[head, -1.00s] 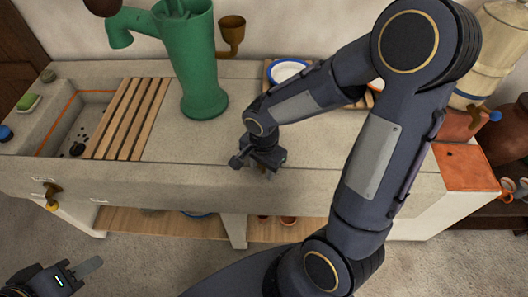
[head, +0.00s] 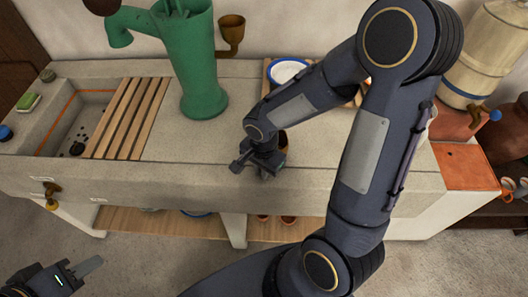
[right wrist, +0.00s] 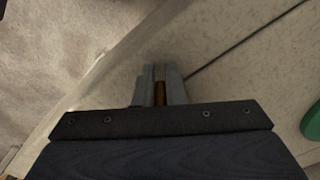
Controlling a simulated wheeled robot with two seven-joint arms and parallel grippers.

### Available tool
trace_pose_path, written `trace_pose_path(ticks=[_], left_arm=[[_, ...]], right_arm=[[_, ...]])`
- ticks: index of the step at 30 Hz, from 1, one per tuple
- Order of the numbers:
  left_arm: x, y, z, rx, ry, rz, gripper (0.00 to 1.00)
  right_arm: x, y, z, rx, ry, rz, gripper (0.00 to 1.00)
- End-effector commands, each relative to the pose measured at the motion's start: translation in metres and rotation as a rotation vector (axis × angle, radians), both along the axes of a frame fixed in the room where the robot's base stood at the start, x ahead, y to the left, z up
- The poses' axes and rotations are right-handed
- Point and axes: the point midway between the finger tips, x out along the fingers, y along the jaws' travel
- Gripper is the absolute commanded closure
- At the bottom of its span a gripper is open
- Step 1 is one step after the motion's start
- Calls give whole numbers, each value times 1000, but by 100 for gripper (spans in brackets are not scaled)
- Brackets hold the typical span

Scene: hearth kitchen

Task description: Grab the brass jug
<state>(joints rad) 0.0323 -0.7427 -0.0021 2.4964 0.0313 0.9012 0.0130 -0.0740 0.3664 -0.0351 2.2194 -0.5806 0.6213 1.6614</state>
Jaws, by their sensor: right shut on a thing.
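My right gripper (head: 258,167) is over the front part of the stone counter (head: 330,150). In the right wrist view its two fingers (right wrist: 160,90) are closed on a narrow brass-brown piece, which I take for the brass jug (right wrist: 160,94). In the head view a small brown part of it (head: 283,143) shows beside the gripper; the rest is hidden. I cannot tell whether it touches the counter. My left gripper (head: 84,270) is low at the left, over the floor; its opening cannot be made out.
A green pump (head: 195,65) stands behind, with a brass-coloured cup (head: 231,35) beside it. A slatted wooden rack (head: 125,118) lies by the sink (head: 75,125) at left. A blue-rimmed plate (head: 287,70) is at the back. The counter between pump and gripper is clear.

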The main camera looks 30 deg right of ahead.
Motion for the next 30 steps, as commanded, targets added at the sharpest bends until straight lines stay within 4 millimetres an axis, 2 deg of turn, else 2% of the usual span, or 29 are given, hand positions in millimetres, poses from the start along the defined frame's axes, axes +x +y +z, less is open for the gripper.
trace_pose_path(ticks=[14, 24, 30], left_arm=[[0, 0, 1, 0, 0, 0, 64], [0, 0, 4, 0, 0, 0, 64], [0, 0, 4, 0, 0, 0, 64]], right_arm=[[0, 0, 6, -1, 0, 0, 100], [1, 0, 32, 1, -4, -1, 100], [-14, -6, 50, 0, -3, -2, 100]])
